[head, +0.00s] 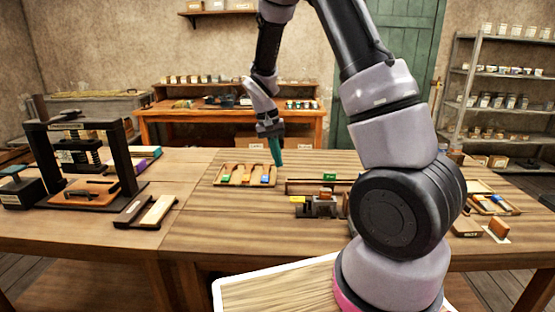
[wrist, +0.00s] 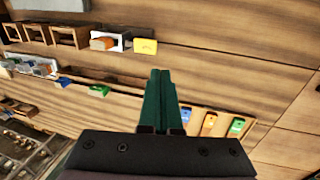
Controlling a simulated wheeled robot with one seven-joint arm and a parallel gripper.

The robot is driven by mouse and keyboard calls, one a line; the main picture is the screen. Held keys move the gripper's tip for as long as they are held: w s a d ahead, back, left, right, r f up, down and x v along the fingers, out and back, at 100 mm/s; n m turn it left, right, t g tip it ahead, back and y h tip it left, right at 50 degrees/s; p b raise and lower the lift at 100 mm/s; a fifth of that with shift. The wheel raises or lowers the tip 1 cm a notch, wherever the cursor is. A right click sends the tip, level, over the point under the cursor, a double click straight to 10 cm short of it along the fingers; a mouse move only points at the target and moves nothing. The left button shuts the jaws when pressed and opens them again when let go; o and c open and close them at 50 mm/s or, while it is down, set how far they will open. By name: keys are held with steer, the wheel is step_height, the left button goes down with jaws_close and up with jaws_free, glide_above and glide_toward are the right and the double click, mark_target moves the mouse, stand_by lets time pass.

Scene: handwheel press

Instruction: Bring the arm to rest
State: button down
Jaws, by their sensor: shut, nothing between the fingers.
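My gripper (head: 276,152) is in the air above the table, near the right end of a wooden tray (head: 222,184) in the head view. In the wrist view its two green fingers (wrist: 160,78) lie side by side, shut, with nothing between them. My arm arches from the right of the head view over the table, and its links hide part of the tabletop behind them.
A dark handwheel press (head: 128,160) stands on the left of the table (head: 195,215). A low rack (head: 320,205) with a yellow-tagged piece sits right of centre. Small trays lie at the right. The tabletop's front middle is clear. A bench (head: 200,113) stands behind.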

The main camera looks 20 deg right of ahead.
steer(key=s+d+r+t+y, duration=0.1)
steer(key=s+r+t+y, duration=0.1)
steer(key=s+r, duration=0.5)
steer(key=s+d+r+t+y, duration=0.1)
steer(key=s+r+t, duration=0.1)
steer(key=r, duration=1)
steer(key=s+r+t, duration=0.2)
steer(key=s+r, duration=0.2)
steer(key=s, duration=0.2)
steer(key=s+r+t+y, duration=0.1)
steer(key=s+r, duration=0.2)
steer(key=s, duration=0.4)
steer(key=shift+r+m+t, duration=0.3)
steer(key=shift+r+t, duration=0.05)
steer(key=shift+t, duration=0.05)
steer(key=shift+w+a+y, duration=0.1)
steer(key=shift+w+y, duration=0.05)
steer(key=shift+y, duration=0.15)
steer(key=w+d+f+g+h, duration=0.1)
steer(key=w+d+f+g, duration=0.1)
steer(key=w+f, duration=0.8)
steer(key=w+d+f+g+h, duration=0.1)
steer(key=w+f+g, duration=0.4)
steer(key=w+f, duration=0.5)
step_height(320, 180, down, 4)
steer(key=shift+w+d+f, duration=0.15)
steer(key=shift+d+f, duration=0.1)
steer(key=shift+d, duration=0.1)
